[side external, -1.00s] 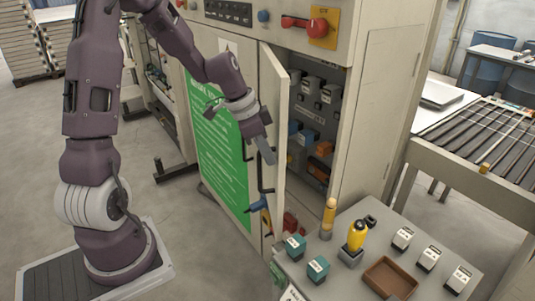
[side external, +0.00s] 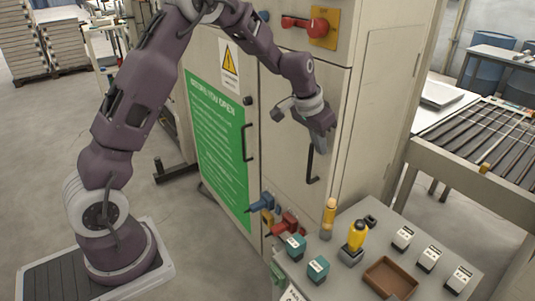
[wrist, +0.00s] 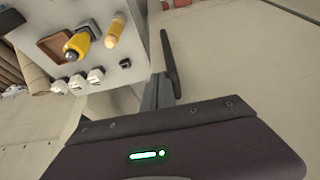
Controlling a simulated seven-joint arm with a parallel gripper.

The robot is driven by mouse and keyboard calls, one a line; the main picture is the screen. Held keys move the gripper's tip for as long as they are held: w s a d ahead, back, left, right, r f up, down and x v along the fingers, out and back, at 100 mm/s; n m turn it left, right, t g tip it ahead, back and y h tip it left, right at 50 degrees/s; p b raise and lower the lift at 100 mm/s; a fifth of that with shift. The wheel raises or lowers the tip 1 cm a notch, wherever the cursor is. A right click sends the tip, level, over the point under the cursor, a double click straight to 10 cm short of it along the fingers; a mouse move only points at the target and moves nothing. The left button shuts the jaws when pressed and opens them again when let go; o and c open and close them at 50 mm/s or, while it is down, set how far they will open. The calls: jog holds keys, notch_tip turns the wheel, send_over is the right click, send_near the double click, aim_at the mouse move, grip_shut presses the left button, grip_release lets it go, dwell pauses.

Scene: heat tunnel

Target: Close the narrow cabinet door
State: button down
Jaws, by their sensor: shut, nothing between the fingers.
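The narrow cabinet door (side external: 290,150) is a tall beige panel with a black bar handle (side external: 312,170) near its right edge. It lies flush, or nearly flush, with the cabinet front, and the interior is hidden. My gripper (side external: 319,145) is shut and empty, at the upper part of the handle. In the wrist view the gripper (wrist: 160,88) is beside the dark handle (wrist: 169,60), close to the pale door surface (wrist: 240,65). I cannot tell whether they touch.
A grey control desk (side external: 335,270) with a brown tray (side external: 390,278), yellow tools and several switches stands in front. Plugs (side external: 285,222) stick out low on the cabinet. A roller conveyor (side external: 490,140) is at the right. A green-panelled door (side external: 217,145) is at the left.

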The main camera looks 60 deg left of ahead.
jog(key=s+d+r, duration=0.2)
jog(key=s+r, duration=0.5)
jog(key=s, duration=0.1)
jog(key=s+d+r, duration=0.2)
jog(key=s+r, duration=0.6)
jog(key=s+d+f+t, duration=0.1)
jog(key=s+d, duration=0.1)
jog(key=s, duration=1.8)
jog(key=shift+d+f, duration=0.2)
jog(key=shift+d, duration=0.2)
